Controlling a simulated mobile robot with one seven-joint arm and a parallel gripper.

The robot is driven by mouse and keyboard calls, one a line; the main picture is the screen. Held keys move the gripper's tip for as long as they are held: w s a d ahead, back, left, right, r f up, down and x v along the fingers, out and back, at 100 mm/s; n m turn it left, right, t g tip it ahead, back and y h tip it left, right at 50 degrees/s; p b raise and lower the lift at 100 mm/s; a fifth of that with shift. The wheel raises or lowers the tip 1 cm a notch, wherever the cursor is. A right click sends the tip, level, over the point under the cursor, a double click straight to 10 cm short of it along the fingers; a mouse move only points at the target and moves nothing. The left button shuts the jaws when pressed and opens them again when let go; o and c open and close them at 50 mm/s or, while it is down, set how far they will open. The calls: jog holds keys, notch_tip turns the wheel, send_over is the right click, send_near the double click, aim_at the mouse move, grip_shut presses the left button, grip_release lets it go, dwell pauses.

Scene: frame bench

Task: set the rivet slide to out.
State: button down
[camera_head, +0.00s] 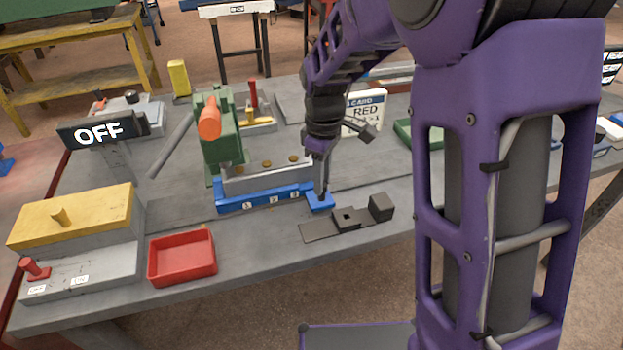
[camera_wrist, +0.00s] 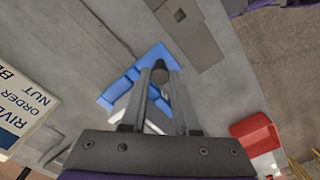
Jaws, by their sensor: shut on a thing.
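The rivet slide (camera_head: 262,197) is a blue piece with small white labels along its front, at the foot of a green press (camera_head: 222,135) with an orange knob. A grey block with several brass-coloured rivets (camera_head: 293,158) sits at it. The slide's blue right end (camera_head: 319,203) carries a dark post. My gripper (camera_head: 321,188) points down there. In the wrist view my gripper (camera_wrist: 160,82) is shut on the round dark post, above the blue slide (camera_wrist: 140,76). The fingers partly hide the slide. I cannot read which position it is in.
A dark plate with a square-holed block (camera_head: 346,217) and a cube (camera_head: 380,206) lies right of the slide. A red tray (camera_head: 182,280) and a yellow-topped box (camera_head: 75,217) stand to the left. An OFF sign (camera_head: 98,132) and a lettered card (camera_head: 364,112) stand behind.

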jog(key=w+d, duration=0.2)
jog(key=d, duration=0.6)
jog(key=w+d+p, duration=0.1)
jog(key=w+d, duration=0.1)
jog(key=d, duration=0.6)
jog(key=w+d+p, duration=0.1)
jog(key=w+d, duration=0.2)
jog(key=d, duration=0.5)
jog(key=c, duration=0.7)
grip_release()
jog(key=shift+d, duration=0.1)
jog(key=shift+o, duration=0.2)
jog(key=shift+r, duration=0.2)
notch_tip(320, 180, up, 17)
jog(key=p, duration=0.2)
